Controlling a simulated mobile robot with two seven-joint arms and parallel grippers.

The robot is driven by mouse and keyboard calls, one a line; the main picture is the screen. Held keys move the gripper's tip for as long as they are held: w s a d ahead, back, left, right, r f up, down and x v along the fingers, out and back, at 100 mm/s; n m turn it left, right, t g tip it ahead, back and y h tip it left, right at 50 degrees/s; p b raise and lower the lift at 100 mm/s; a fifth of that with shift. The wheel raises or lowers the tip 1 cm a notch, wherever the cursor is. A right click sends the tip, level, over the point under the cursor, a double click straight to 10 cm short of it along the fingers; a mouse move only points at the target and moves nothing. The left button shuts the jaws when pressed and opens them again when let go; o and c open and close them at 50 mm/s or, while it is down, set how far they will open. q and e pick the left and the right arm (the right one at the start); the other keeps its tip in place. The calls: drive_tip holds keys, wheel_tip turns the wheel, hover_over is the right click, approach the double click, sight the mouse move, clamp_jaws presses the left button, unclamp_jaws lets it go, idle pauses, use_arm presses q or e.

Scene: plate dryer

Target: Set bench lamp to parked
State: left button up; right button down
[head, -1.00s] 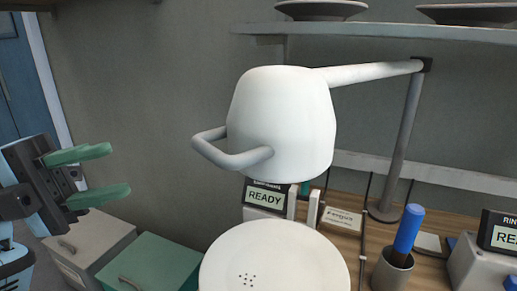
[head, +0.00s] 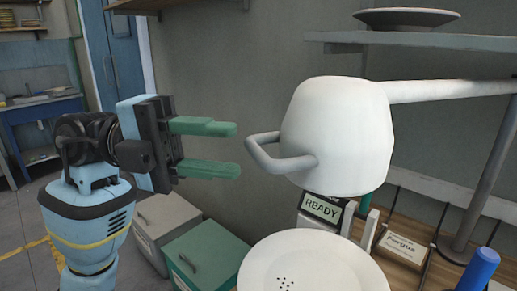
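The bench lamp (head: 340,135) has a large white shade on a pale arm (head: 450,90) that runs right to an upright grey post (head: 487,185). A grey loop handle (head: 275,158) sticks out from the shade's left side. My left gripper (head: 238,150) is open, with its two green fingers one above the other and pointing right at the handle. The fingertips are just left of the handle, and a small gap seems to separate them. Nothing is between the fingers. My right gripper is not in view.
A white round plate-like disc (head: 300,262) with small holes sits below the lamp. Behind it are a READY display (head: 322,207) and a Fergus name card (head: 403,246). A shelf (head: 420,38) with a plate hangs above. Grey (head: 165,222) and green (head: 205,255) boxes stand below my gripper.

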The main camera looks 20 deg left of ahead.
sight(258, 148)
use_arm(q)
drive_tip(key=shift+w+d+r, duration=0.1)
drive_tip(key=shift+d, duration=1.25)
drive_tip(key=shift+w+d, duration=0.1)
drive_tip(key=shift+d, duration=1.2)
drive_tip(key=shift+c, duration=0.4)
clamp_jaws()
